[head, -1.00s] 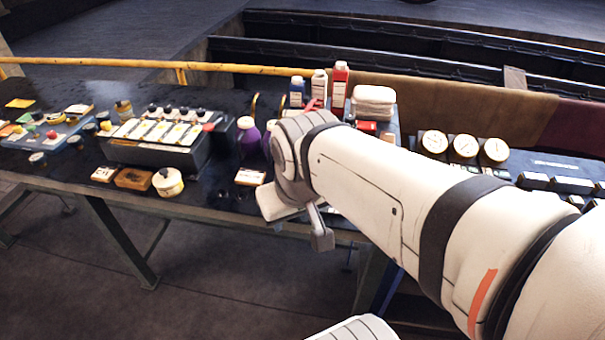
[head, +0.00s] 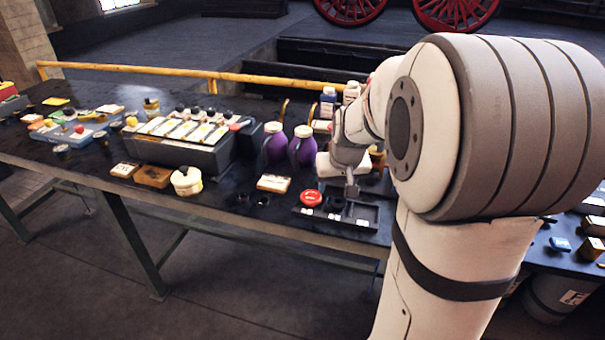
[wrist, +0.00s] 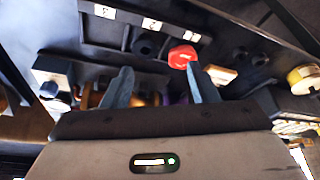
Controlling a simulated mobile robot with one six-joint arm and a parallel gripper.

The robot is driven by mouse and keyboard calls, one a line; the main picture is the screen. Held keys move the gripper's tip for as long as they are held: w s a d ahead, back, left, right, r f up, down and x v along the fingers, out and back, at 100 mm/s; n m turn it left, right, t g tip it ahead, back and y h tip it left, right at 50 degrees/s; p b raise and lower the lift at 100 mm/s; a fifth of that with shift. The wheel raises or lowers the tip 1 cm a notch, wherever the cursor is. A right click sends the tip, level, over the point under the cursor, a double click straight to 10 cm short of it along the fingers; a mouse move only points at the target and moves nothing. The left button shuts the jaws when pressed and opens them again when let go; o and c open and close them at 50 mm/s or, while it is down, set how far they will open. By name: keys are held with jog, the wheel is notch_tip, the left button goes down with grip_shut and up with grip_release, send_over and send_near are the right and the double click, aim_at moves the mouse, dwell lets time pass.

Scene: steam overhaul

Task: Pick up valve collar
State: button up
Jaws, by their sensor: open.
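My gripper (head: 352,188) is open, just above the dark compartment tray (head: 348,221) at the table's front edge. In the wrist view the two fingers of my gripper (wrist: 158,74) stand apart with nothing between them. A dark round piece (wrist: 145,44) sits in the tray beyond the fingertips; it may be the valve collar, but I cannot tell for sure. A red round cap (head: 311,198) sits at the tray's left end; in the wrist view the red cap (wrist: 182,56) is close to the right fingertip.
Two purple bottles (head: 302,146) stand behind the tray. Left of it are a labelled block (head: 273,183), small dark rings (head: 262,201) and a cream round container (head: 186,181). A grey box with several labelled panels (head: 182,143) stands further left. Bare tabletop lies between them.

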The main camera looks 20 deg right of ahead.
jog(key=b, duration=0.1)
send_over(338, 211)
jog(key=s, duration=0.2)
notch_tip(338, 211, down, 4)
jog(key=f, duration=0.1)
jog(key=x, duration=0.7)
jog(key=shift+w+r+p, duration=0.1)
jog(key=shift+p, duration=0.2)
jog(key=shift+c, duration=0.4)
jog(key=c, duration=0.8)
